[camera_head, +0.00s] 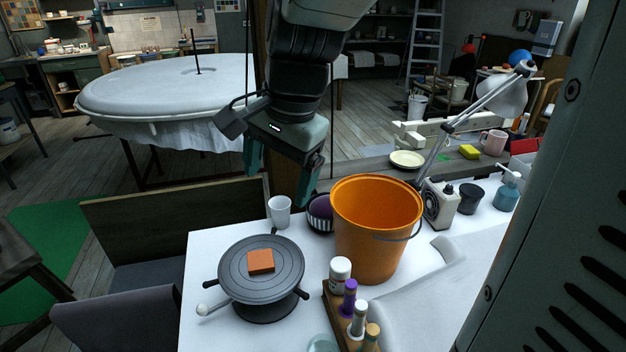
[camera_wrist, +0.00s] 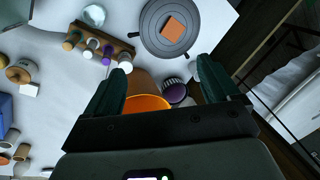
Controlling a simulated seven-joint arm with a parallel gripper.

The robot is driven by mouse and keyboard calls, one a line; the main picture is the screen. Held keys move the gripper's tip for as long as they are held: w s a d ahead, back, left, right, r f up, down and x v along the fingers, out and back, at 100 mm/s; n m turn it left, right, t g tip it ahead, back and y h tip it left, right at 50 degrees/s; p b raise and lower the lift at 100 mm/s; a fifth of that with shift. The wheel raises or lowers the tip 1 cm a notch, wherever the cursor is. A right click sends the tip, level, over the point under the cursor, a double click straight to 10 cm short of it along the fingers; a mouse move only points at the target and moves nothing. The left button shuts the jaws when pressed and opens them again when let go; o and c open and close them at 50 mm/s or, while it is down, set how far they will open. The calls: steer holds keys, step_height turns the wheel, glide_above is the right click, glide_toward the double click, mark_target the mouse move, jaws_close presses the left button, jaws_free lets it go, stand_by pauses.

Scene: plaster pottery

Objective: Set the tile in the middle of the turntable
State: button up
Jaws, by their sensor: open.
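The orange-brown square tile (camera_head: 260,261) lies flat on the dark round turntable (camera_head: 286,277), at or near its middle. In the wrist view the tile (camera_wrist: 173,29) also rests on the turntable (camera_wrist: 150,42), with nothing touching it. My gripper (camera_head: 281,180) is open and empty, raised above the table behind the turntable and apart from the tile. In the wrist view its two fingers (camera_wrist: 170,85) are spread wide with nothing between them at fingertip height.
A tall orange bucket (camera_head: 375,225) stands right of the turntable. A white cup (camera_head: 280,211) and a dark striped bowl (camera_head: 320,212) stand behind it. A wooden rack with bottles (camera_head: 349,300) is at front right. A desk lamp (camera_head: 500,98) stands further right.

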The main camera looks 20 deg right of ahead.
steer(key=s+d+r+n+t+h, duration=0.1)
steer(key=s+d+r+n, duration=0.1)
steer(key=s+n, duration=0.2)
steer(key=s+d+r+n+t, duration=0.2)
steer(key=s+n, duration=0.3)
steer(key=s, duration=0.5)
steer(key=shift+s+r+n+h, duration=0.3)
steer(key=shift+s+r+h, duration=0.1)
steer(key=shift+r, duration=0.1)
